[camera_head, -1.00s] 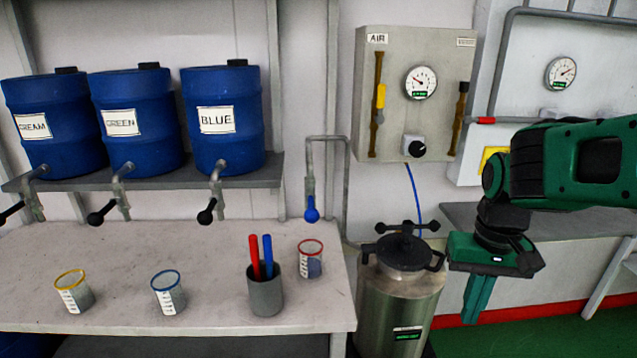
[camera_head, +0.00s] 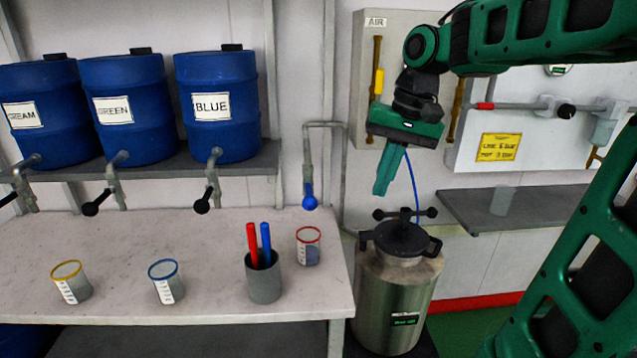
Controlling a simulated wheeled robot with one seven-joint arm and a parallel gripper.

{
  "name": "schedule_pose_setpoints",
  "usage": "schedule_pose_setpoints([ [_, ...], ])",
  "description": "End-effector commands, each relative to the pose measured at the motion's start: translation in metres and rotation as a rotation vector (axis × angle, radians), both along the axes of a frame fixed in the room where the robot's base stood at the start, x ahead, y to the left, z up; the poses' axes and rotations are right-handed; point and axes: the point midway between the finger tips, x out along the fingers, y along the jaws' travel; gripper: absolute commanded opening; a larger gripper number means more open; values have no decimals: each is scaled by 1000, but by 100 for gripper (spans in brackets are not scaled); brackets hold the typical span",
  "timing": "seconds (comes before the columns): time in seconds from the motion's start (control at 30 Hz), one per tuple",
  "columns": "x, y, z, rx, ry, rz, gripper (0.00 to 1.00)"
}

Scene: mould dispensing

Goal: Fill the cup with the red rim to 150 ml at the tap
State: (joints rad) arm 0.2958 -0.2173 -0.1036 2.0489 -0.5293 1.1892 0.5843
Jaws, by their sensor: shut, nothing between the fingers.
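The cup with the red rim (camera_head: 308,248) stands upright on the white bench (camera_head: 210,314), near its right end. Its lower part looks bluish-grey; I cannot tell whether anything is in it. The tap (camera_head: 309,190) with a blue handle hangs from a bent grey pipe on the wall, above and behind the cup. My gripper (camera_head: 382,192) points down, shut and empty. It is to the right of the tap and cup, in front of the air panel and above the metal pot. Nothing hides the cup.
A grey holder (camera_head: 264,284) with a red and a blue stick stands left of the cup. Yellow-rimmed (camera_head: 72,284) and blue-rimmed (camera_head: 167,283) cups stand farther left. Blue drums (camera_head: 218,140) with taps line the shelf. The metal pot (camera_head: 392,300) stands beside the bench.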

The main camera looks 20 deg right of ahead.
Motion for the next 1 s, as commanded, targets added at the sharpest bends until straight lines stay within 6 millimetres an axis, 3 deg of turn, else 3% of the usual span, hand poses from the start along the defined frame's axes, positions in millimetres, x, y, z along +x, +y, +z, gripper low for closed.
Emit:
schedule_pose_setpoints([
  [0.03,23,6,16,11,-7,25,0],
  [0.1,47,16,36,25,-14,56,0],
  [0.3,86,32,72,34,-21,133,0],
  [0.5,97,36,85,28,-23,167,0],
  [1.0,98,40,83,29,-24,171,0],
])
